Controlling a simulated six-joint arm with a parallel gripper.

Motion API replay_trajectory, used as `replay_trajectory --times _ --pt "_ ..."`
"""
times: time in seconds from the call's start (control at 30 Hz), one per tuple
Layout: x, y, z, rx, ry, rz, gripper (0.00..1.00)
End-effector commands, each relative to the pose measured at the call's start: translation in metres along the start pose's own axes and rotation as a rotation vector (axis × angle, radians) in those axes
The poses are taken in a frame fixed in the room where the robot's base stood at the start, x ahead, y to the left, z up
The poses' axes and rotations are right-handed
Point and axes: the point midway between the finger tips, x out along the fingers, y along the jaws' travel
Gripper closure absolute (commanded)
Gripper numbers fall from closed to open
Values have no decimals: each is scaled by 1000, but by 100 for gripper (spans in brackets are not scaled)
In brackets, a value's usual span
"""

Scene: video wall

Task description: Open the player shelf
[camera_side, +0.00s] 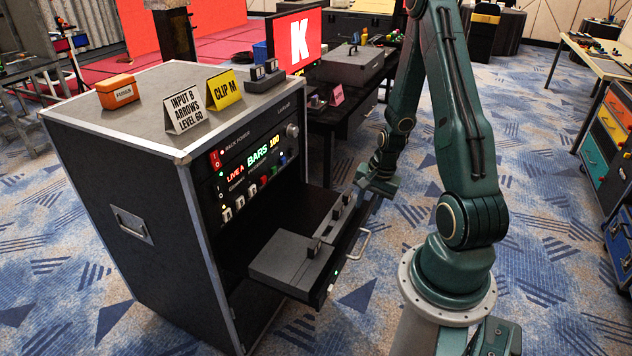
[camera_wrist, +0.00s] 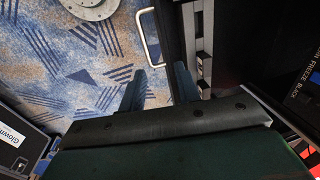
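The player shelf (camera_side: 324,287) stands out from the lower front of the black rack case (camera_side: 110,190). A metal bar handle (camera_side: 351,244) is on the shelf's front; the handle also shows in the wrist view (camera_wrist: 148,38). My gripper (camera_side: 373,190) is beyond the handle, near the shelf's far end. In the wrist view, my gripper (camera_wrist: 159,72) has its fingers apart, with the handle's near end showing between or just past the tips. Contact cannot be told.
The case top holds an orange box (camera_side: 117,91), a white sign (camera_side: 184,111), a yellow sign (camera_side: 223,89) and a small dark device (camera_side: 264,76). A dark table (camera_side: 345,112) stands behind. A drawer cabinet (camera_side: 607,140) is at right.

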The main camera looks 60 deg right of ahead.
Motion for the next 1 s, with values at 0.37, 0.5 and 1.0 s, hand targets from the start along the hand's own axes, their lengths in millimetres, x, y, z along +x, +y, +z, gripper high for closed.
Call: replay_trajectory --times 0.37,0.5,1.0 --pt "-1 0 0 0 -1 0 67" --pt "-3 10 5 3 -3 1 67" --pt "-6 34 16 -1 -4 -1 67"
